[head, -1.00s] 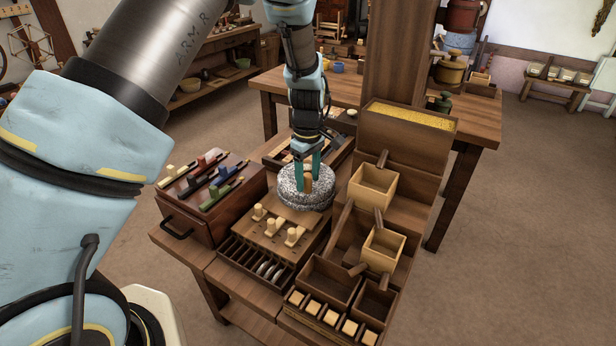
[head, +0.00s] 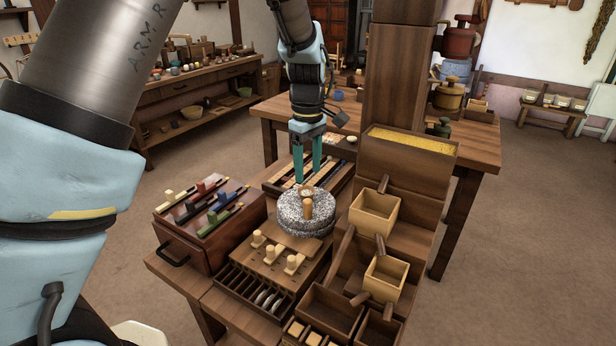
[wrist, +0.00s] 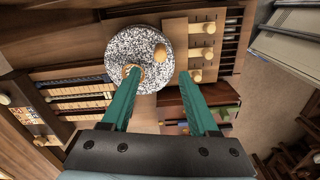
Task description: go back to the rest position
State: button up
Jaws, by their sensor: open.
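My gripper (head: 308,182) is open and empty, its two teal fingers pointing down just above the speckled grey quern stone (head: 300,222). The quern stone is round and has an upright wooden handle (head: 307,208) on its top. In the wrist view the stone (wrist: 128,48) lies beyond the fingers, and the handle (wrist: 160,52) stands between them and farther off. The left finger overlaps the stone's middle in that view. Nothing is held between the fingers (wrist: 160,75).
A wooden box with pegs (head: 275,262) stands in front of the stone, and a drawer chest with coloured sliders (head: 175,235) is to the left. Wooden bins (head: 372,213) and a thick post (head: 392,80) stand close on the right.

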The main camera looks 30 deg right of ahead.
dwell(0.4)
jog(key=w+a+r+m, duration=0.1)
jog(key=w+a+r, duration=0.1)
jog(key=a, duration=1.3)
jog(key=w+a+r+m, duration=0.1)
jog(key=a+r+m, duration=0.1)
jog(key=a, duration=1.3)
jog(key=s+a+m+t, duration=0.1)
jog(key=s+a, duration=0.4)
jog(key=a, duration=0.4)
jog(key=shift+s+a+f+m+t, duration=0.25)
jog(key=shift+s+f+m+t, duration=0.05)
jog(key=shift+m, duration=0.1)
